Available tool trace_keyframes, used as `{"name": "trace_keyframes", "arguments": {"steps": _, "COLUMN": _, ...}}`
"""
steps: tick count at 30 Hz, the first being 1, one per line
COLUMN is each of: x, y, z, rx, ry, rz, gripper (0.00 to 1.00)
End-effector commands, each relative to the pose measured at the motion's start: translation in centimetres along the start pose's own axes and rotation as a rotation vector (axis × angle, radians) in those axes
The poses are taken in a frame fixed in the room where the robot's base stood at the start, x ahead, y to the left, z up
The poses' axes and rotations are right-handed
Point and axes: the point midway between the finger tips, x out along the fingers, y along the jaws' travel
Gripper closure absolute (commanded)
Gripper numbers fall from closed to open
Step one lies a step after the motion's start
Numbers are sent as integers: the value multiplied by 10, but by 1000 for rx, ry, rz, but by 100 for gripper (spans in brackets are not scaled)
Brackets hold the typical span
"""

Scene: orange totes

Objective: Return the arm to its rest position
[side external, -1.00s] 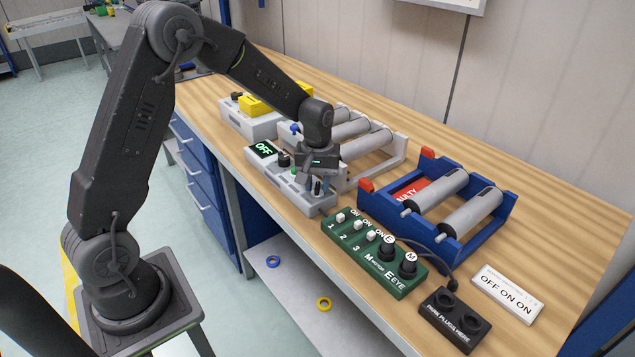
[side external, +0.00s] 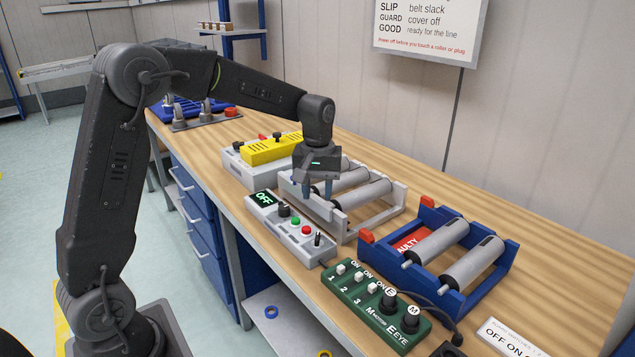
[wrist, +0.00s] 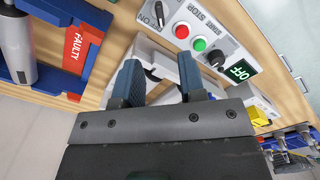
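My gripper (side external: 317,192) hangs fingers-down above the grey control box and the near end of the grey roller frame (side external: 398,212). In the wrist view its two blue fingers (wrist: 158,75) stand apart with nothing held between them, so it is open. The control box (side external: 290,240) has a lit display (side external: 264,198) reading OFF, a dark knob, a green button (side external: 296,221), a red button (side external: 306,230) and a small toggle. The same red button (wrist: 182,31) and green button (wrist: 199,44) show in the wrist view. My arm is bent and raised over the bench.
A blue roller stand (side external: 370,250) with a red FAULTY label stands to the right. A green switch box (side external: 345,294) with a cable lies in front of it. A grey box with a yellow cover (side external: 262,152) is behind. A wall sign (side external: 425,58) hangs above the bench.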

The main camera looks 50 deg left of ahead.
Motion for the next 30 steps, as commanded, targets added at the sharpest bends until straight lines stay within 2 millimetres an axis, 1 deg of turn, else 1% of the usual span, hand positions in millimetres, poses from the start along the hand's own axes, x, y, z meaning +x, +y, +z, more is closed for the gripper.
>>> {"name": "trace_keyframes", "arguments": {"steps": 1, "x": -7, "y": 0, "z": 0, "rx": 0, "ry": 2, "rz": 1, "gripper": 63}}
{"name": "trace_keyframes", "arguments": {"steps": 3, "x": -13, "y": 0, "z": 0, "rx": 0, "ry": 1, "rz": 1, "gripper": 63}}
{"name": "trace_keyframes", "arguments": {"steps": 6, "x": -18, "y": 0, "z": 0, "rx": 0, "ry": 0, "rz": 0, "gripper": 63}}
{"name": "trace_keyframes", "arguments": {"steps": 16, "x": -20, "y": 0, "z": 0, "rx": 0, "ry": 0, "rz": 0, "gripper": 63}}
{"name": "trace_keyframes", "arguments": {"steps": 19, "x": -25, "y": -1, "z": 5, "rx": 16, "ry": 9, "rz": 6, "gripper": 63}}
{"name": "trace_keyframes", "arguments": {"steps": 20, "x": -28, "y": -2, "z": 9, "rx": 27, "ry": 15, "rz": 10, "gripper": 63}}
{"name": "trace_keyframes", "arguments": {"steps": 23, "x": -44, "y": -7, "z": 30, "rx": 93, "ry": 52, "rz": 34, "gripper": 63}}
{"name": "trace_keyframes", "arguments": {"steps": 26, "x": -64, "y": -17, "z": 62, "rx": 193, "ry": 107, "rz": 65, "gripper": 63}}
{"name": "trace_keyframes", "arguments": {"steps": 27, "x": -70, "y": -22, "z": 76, "rx": 237, "ry": 131, "rz": 78, "gripper": 63}}
{"name": "trace_keyframes", "arguments": {"steps": 29, "x": -78, "y": -30, "z": 97, "rx": 302, "ry": 167, "rz": 95, "gripper": 63}}
{"name": "trace_keyframes", "arguments": {"steps": 30, "x": -82, "y": -36, "z": 110, "rx": 346, "ry": 192, "rz": 108, "gripper": 63}}
